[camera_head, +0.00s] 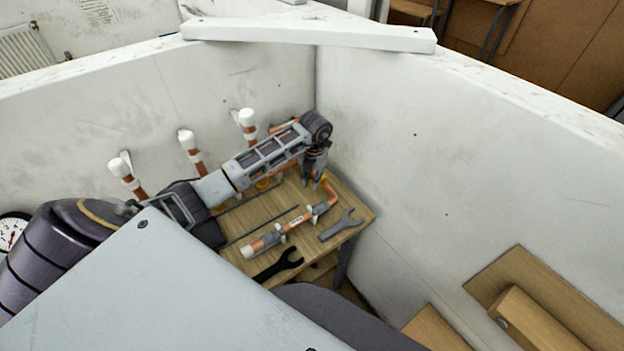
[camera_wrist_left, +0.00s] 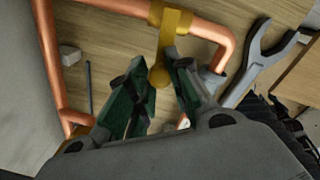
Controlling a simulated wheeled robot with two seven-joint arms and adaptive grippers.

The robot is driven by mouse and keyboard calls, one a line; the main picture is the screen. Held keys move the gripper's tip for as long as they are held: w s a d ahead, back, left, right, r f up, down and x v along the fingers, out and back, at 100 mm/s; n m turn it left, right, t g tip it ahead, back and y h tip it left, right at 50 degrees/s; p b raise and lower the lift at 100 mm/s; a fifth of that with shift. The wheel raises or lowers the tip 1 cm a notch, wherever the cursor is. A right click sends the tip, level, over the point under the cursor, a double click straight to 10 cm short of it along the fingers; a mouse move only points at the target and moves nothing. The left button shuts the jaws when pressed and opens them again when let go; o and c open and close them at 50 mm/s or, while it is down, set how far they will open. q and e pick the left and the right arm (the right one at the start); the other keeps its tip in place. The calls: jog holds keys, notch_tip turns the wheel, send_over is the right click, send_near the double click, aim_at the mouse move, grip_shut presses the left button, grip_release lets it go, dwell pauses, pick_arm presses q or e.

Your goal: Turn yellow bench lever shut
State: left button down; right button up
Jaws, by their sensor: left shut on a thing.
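The yellow bench lever (camera_wrist_left: 160,76) has a flat yellow bar and a rounded end, and sits on a copper pipe (camera_wrist_left: 120,8) over the bench. In the left wrist view its rounded end lies between the two green-padded fingers of my left gripper (camera_wrist_left: 157,62), which is shut on it. In the head view my left gripper (camera_head: 314,178) points down at the bench's back right, and only bits of yellow show around it. The exact angle of the lever is hard to tell there. My right gripper is not in view.
The wooden bench (camera_head: 255,215) stands in a corner of white walls. White-capped pipe stubs (camera_head: 189,145) stick out along the left wall.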

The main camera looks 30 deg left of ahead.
aim_at(312, 180)
pick_arm(q)
jog(key=shift+w+a+m+b, duration=0.15)
jog(key=shift+a+m+b, duration=0.2)
jog(key=shift+m, duration=0.25)
jog(key=c, duration=1.3)
grip_release()
jog(key=shift+d+r, duration=0.2)
jog(key=shift+r, duration=2.8)
jog(key=shift+d+r, duration=0.15)
jog(key=shift+r, duration=2.85)
